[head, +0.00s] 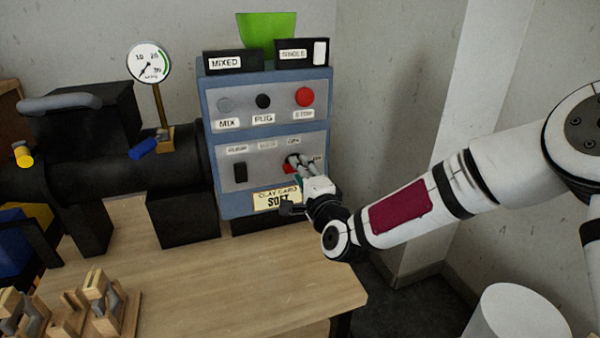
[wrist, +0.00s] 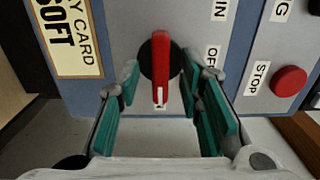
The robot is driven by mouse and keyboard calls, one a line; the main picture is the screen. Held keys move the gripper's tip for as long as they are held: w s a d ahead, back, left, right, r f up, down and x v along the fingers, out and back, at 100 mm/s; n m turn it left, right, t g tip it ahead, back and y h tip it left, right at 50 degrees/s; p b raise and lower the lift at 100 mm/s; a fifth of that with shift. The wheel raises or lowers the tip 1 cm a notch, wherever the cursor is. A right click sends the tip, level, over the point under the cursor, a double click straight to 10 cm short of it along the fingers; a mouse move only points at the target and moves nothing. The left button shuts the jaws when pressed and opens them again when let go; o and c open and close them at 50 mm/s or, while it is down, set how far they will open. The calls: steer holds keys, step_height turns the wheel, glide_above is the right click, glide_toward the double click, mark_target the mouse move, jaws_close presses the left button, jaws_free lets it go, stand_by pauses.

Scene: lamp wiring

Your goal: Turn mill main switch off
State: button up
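The main switch (wrist: 160,56) is a red rotary handle on a black disc, on the grey lower panel of the blue control box (head: 213,173). In the wrist view its white-marked tip points down, toward a label mostly hidden by the tip. The OFF label (wrist: 211,58) is to its right there and above the switch in the head view (head: 293,141). My gripper (wrist: 157,88) is open, its green-padded fingers on either side of the handle with a gap at the left. The right fingertip is close to the disc; contact is unclear. In the head view my gripper (head: 299,165) largely covers the switch.
A card reading SOFT (head: 277,198) is below. The wooden table (head: 230,275) is clear in front.

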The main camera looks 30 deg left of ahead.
steer(key=shift+w+a, duration=0.35)
steer(key=shift+a, duration=0.05)
jaws_close()
